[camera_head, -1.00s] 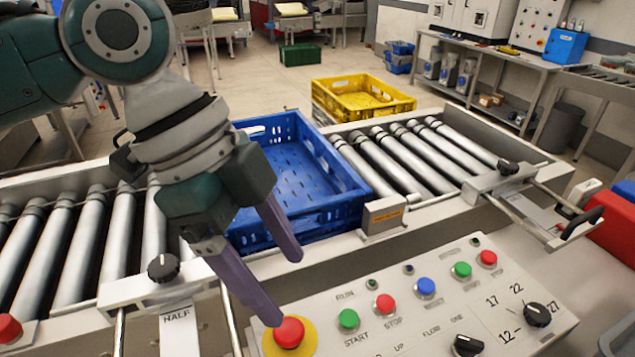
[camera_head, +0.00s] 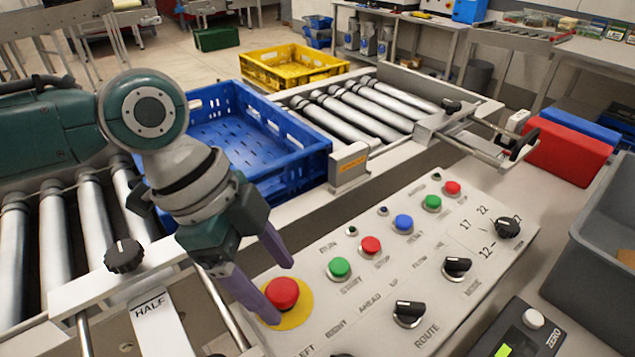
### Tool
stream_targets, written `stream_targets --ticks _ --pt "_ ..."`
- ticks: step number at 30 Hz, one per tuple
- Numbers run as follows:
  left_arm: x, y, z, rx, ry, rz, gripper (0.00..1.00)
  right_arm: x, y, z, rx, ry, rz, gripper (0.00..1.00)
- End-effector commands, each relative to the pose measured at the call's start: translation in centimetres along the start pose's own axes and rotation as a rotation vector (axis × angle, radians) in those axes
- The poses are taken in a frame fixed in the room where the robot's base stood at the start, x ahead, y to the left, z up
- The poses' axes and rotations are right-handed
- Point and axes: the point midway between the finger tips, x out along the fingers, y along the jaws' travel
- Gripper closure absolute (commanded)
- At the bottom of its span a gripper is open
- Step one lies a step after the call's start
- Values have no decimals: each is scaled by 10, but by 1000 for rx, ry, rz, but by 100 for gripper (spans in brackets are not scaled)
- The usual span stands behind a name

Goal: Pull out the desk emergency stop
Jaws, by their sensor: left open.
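The desk emergency stop is a red mushroom button (camera_head: 282,293) on a yellow disc (camera_head: 297,312), at the left part of the slanted control panel (camera_head: 375,290). My left gripper (camera_head: 272,285) is open, with its two purple fingers reaching down to the button. One finger is on the near left side of the button and the other is above its far right side. I cannot tell whether either finger touches it. My right gripper is not in view.
The panel also carries green, red and blue buttons and black knobs (camera_head: 409,313). A blue crate (camera_head: 255,150) sits on the roller conveyor behind my gripper. A yellow crate (camera_head: 290,66) stands beyond. A grey bin (camera_head: 602,262) and a small display device (camera_head: 515,335) are at the right.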

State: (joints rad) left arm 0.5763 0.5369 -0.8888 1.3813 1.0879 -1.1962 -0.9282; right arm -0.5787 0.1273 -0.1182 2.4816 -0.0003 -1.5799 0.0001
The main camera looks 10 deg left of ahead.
Motion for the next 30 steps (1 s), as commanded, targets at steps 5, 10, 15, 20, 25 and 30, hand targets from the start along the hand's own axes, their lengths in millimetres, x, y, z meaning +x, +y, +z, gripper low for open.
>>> stream_targets --ticks 5,10,15,20,25,30 --pt "2 0 0 1 0 0 24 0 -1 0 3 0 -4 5" --pt "2 0 0 1 0 0 32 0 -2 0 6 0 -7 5" --pt "2 0 0 1 0 0 52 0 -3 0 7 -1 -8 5" --pt "2 0 0 1 0 0 70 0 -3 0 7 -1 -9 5" --pt "2 0 0 0 0 0 89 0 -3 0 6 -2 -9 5" --pt "2 0 0 0 0 0 100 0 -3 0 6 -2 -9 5"
